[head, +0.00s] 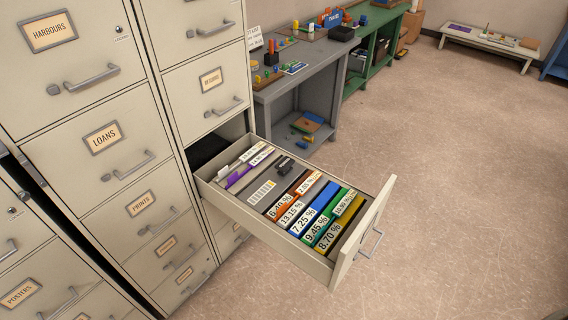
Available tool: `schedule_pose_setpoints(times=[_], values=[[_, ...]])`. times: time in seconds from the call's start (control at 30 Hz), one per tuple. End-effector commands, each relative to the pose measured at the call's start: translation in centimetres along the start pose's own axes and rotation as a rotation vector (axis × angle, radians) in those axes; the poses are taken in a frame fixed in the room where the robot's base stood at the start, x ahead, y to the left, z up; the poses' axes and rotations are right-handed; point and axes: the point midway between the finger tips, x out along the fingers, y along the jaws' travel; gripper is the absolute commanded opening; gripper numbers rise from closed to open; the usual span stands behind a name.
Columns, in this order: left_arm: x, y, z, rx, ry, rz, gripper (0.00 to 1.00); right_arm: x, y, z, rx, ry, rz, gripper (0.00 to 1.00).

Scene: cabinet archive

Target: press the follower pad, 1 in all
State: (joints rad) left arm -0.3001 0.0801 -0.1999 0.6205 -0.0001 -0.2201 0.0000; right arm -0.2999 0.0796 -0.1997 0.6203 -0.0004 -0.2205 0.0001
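A file drawer (325,265) stands pulled out of the beige cabinet. Inside it, a dark grey flat piece with a striped label (262,192) lies between two groups of folders. A small black block (285,165) sits at its right end; this may be the follower pad, but I cannot tell for sure. In front of it stand orange, blue, green and yellow folders with percent labels, such as the blue folder (322,200). Behind it are white and purple folders (240,176). Neither of my grippers is in view.
Closed cabinet drawers with handles, such as the LOANS drawer (85,135), fill the left. A grey workbench (300,62) with small items stands behind the open drawer, and a green bench (385,35) beyond. The floor (450,170) to the right is clear.

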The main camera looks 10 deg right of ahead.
Motion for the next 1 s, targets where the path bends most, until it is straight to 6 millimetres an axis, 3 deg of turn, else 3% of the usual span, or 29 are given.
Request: schedule_pose_setpoints(times=[0.03,0.2,1.0], values=[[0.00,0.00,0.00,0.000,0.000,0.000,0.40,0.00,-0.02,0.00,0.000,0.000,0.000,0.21],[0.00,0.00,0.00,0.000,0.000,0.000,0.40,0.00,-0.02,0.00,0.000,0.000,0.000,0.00],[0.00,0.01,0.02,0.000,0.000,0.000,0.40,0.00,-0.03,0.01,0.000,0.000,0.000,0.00]])
